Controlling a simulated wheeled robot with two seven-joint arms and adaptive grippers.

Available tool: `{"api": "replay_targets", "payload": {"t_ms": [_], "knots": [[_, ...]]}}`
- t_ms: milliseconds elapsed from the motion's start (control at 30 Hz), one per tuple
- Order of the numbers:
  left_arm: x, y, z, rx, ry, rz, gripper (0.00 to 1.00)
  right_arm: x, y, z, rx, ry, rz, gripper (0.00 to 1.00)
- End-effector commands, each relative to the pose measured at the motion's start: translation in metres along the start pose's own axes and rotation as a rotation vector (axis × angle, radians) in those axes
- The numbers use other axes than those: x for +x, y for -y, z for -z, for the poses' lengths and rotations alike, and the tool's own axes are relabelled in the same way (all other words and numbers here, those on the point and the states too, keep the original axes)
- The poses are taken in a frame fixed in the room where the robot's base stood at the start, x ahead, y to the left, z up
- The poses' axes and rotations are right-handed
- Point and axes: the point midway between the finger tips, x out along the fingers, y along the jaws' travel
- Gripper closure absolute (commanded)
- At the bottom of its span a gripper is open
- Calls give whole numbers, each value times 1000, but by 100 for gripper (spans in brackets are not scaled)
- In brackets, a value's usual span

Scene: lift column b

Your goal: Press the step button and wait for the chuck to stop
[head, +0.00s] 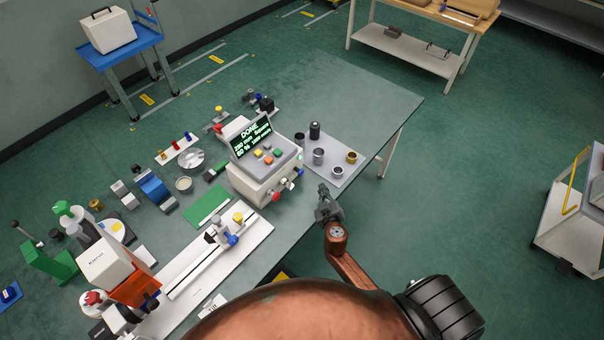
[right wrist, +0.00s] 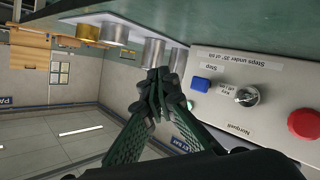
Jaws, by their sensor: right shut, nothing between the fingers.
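The control box (head: 262,180) stands on the bench, its tilted screen (head: 251,136) reading DONE above several coloured keys. Its front panel (right wrist: 235,110) fills the right of the right wrist view. The blue step button (right wrist: 201,84), labelled Step, sits beside a black key knob (right wrist: 247,96) and a red button (right wrist: 304,124). In the head view, the blue button (head: 300,172) is at the front's right end. My right gripper (right wrist: 160,82) is shut and empty, its tips left of the blue button, apart from it in the picture. The same gripper (head: 324,192) is right of the box. I cannot identify the chuck.
A grey plate (head: 336,172) with several metal cylinders lies right of the box. A white rail base (head: 222,262) and small parts crowd the bench left and front. The bench's far right (head: 370,100) is clear. Open floor (head: 450,190) lies to the right.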

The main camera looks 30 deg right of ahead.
Motion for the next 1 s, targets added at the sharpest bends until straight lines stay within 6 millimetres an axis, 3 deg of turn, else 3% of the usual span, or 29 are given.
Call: {"api": "replay_targets", "payload": {"t_ms": [333,500,1000], "knots": [[-5,0,1,0,-1,0,60,33,25,27,0,-2,1,100],[3,0,0,0,0,0,60,46,34,33,1,-2,0,100],[5,0,-1,0,0,0,60,52,38,39,0,0,0,100]]}}
